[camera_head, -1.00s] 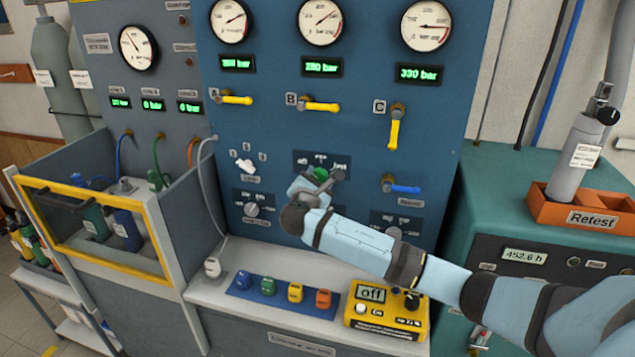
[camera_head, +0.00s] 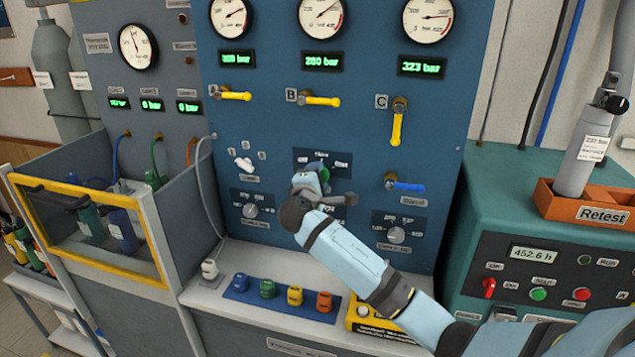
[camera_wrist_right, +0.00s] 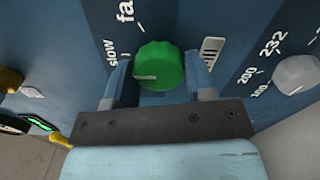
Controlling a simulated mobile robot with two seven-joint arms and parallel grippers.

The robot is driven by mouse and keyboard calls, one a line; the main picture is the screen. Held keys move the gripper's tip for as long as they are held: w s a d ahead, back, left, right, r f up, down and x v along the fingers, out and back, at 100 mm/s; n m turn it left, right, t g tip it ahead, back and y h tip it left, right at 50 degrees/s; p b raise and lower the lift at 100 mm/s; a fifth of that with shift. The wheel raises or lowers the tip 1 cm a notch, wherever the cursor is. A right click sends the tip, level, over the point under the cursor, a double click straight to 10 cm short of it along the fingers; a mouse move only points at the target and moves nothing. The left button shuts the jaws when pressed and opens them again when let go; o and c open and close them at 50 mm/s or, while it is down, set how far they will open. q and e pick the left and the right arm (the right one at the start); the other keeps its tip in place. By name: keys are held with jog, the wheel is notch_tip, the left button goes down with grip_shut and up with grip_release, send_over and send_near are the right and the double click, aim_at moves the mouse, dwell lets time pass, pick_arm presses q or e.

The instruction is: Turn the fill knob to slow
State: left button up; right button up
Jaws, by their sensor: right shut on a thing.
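The green fill knob (camera_wrist_right: 160,62) sits between the two fingers of my right gripper (camera_wrist_right: 159,72) in the right wrist view. The fingers are shut on its sides. The knob's white mark points to the left of that view. The printed word "slow" (camera_wrist_right: 111,52) is up and left of the knob, with part of "fast" (camera_wrist_right: 125,10) above it. In the head view my right gripper (camera_head: 314,182) is at the blue panel (camera_head: 290,125), and only a sliver of the green knob (camera_head: 325,172) shows behind it. My left gripper is not in view.
Yellow valve levers (camera_head: 320,100) are above, and a blue lever (camera_head: 406,186) is to the right. Grey knobs (camera_head: 250,211) (camera_head: 396,235) sit lower on the panel. A bench ledge (camera_head: 215,293) with coloured caps lies below; my arm partly covers a yellow device (camera_head: 365,322).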

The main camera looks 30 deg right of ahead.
dwell(0.3)
jog(key=o, duration=0.9)
jog(key=shift+o, duration=0.2)
jog(key=v, duration=1.4)
jog(key=shift+b, duration=0.4)
